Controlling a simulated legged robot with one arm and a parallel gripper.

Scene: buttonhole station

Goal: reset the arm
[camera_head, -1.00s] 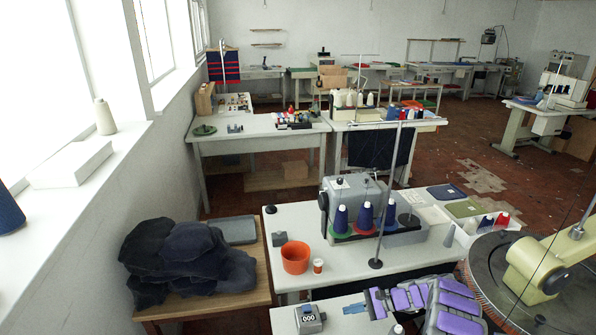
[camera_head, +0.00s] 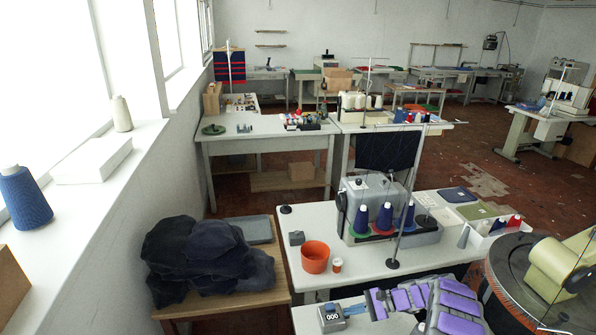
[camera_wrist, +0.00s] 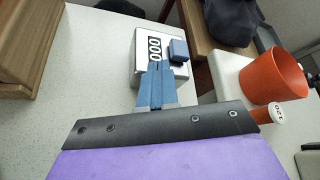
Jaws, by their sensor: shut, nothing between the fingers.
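My gripper (camera_head: 355,310) reaches in from the lower right on the purple-and-grey arm. Its blue fingers are closed together and empty, as the wrist view also shows (camera_wrist: 156,84). A small grey counter (camera_head: 331,317) reading 000 with a blue button stands on the front table, just left of the fingertips. In the wrist view the counter (camera_wrist: 142,48) is straight ahead of the fingertips, which overlap its near side. I cannot tell whether they touch it.
An orange cup (camera_head: 316,256), a small orange-and-white pot (camera_head: 337,265) and a grey sewing machine (camera_head: 360,195) with blue cones are on the table behind. Dark folded cloth (camera_head: 205,255) lies on a wooden table at left. A round turntable (camera_head: 515,265) stands at right.

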